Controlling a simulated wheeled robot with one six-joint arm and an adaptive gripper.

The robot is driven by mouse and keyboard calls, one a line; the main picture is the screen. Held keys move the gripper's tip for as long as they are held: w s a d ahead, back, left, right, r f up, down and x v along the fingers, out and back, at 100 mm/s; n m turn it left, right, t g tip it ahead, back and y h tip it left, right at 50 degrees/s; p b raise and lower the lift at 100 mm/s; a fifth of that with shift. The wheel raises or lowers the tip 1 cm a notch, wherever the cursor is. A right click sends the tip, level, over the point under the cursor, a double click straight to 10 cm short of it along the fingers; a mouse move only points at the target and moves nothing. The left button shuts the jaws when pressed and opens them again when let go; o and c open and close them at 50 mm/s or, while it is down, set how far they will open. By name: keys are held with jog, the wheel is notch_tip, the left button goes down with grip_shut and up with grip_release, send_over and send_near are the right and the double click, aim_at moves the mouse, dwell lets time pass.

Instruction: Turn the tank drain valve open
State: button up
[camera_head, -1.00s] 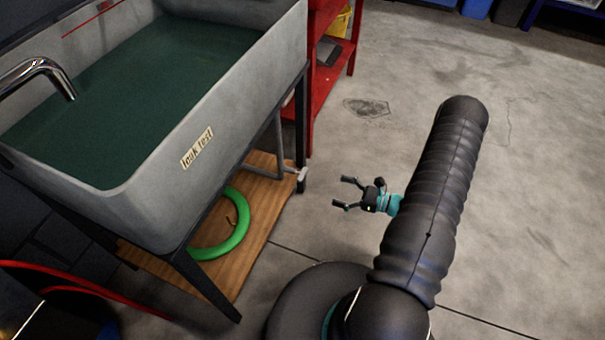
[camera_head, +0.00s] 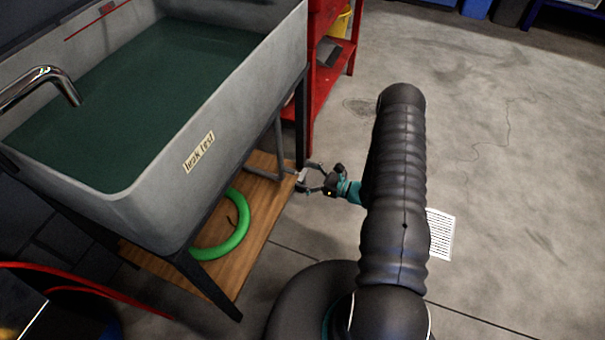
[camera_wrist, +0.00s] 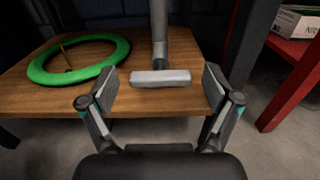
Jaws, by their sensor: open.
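The drain valve handle is a pale grey crossbar (camera_wrist: 160,78) at the end of a grey pipe (camera_wrist: 159,35) under the tank. In the wrist view the bar lies level between my gripper's (camera_wrist: 160,88) two spread fingers, with a gap on each side. In the head view my gripper (camera_head: 308,179) is open around the valve handle (camera_head: 301,176), at the tank's right front leg. The grey tank (camera_head: 165,165), labelled "leak test", is full of dark green water.
A green ring-shaped tube (camera_head: 234,240) lies on the wooden shelf (camera_head: 262,215) below the tank. A dark tank leg (camera_wrist: 254,40) and a red shelf frame (camera_wrist: 293,92) stand to the right. A printed sheet (camera_head: 440,233) lies on the otherwise open floor.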

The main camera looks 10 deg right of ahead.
jog(key=shift+w+a, duration=0.3)
jog(key=shift+a, duration=0.1)
jog(key=c, duration=1.2)
jog(key=shift+o, duration=0.2)
